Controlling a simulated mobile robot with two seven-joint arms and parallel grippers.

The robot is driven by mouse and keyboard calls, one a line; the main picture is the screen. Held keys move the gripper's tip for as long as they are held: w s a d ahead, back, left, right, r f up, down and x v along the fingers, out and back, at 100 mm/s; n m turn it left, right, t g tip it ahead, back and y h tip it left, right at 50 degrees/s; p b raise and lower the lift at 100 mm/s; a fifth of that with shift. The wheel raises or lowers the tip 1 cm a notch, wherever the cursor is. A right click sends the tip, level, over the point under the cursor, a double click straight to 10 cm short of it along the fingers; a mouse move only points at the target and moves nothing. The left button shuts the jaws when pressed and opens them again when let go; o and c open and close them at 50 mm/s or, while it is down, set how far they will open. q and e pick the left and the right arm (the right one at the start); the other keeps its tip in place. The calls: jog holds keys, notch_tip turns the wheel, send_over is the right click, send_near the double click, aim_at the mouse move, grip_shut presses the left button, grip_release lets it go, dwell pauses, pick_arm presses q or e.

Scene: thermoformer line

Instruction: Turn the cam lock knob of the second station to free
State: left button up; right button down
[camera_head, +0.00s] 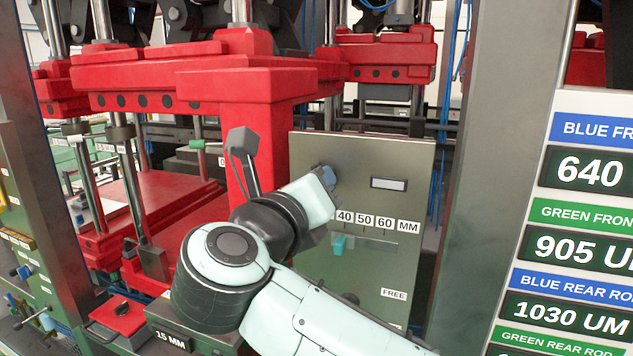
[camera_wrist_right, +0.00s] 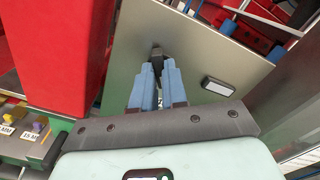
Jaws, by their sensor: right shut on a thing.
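A metal panel (camera_head: 400,160) stands upright in the middle of the head view, with a 40, 50, 60 MM scale and a FREE label (camera_head: 394,294) low on its right. My right gripper (camera_head: 329,176) is at the panel's upper left, above the scale. In the right wrist view its blue fingers (camera_wrist_right: 157,72) are shut on a small dark knob (camera_wrist_right: 156,51) on the panel face. The fingers and my arm hide most of the knob, so I cannot tell its angle. My left gripper is not in view.
A red press frame (camera_head: 245,90) stands directly left of the panel. A grey post (camera_head: 490,170) and a readout board (camera_head: 590,205) stand to the right. A small display (camera_head: 389,184) and a teal pointer (camera_head: 339,243) are on the panel. A 15 MM label (camera_head: 170,341) shows at lower left.

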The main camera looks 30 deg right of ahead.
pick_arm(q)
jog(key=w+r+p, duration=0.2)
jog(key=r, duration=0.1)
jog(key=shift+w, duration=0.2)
pick_arm(e)
jog(key=n, duration=1.1)
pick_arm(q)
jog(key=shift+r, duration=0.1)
pick_arm(e)
jog(key=c, duration=1.2)
grip_release()
jog(key=shift+o, duration=0.2)
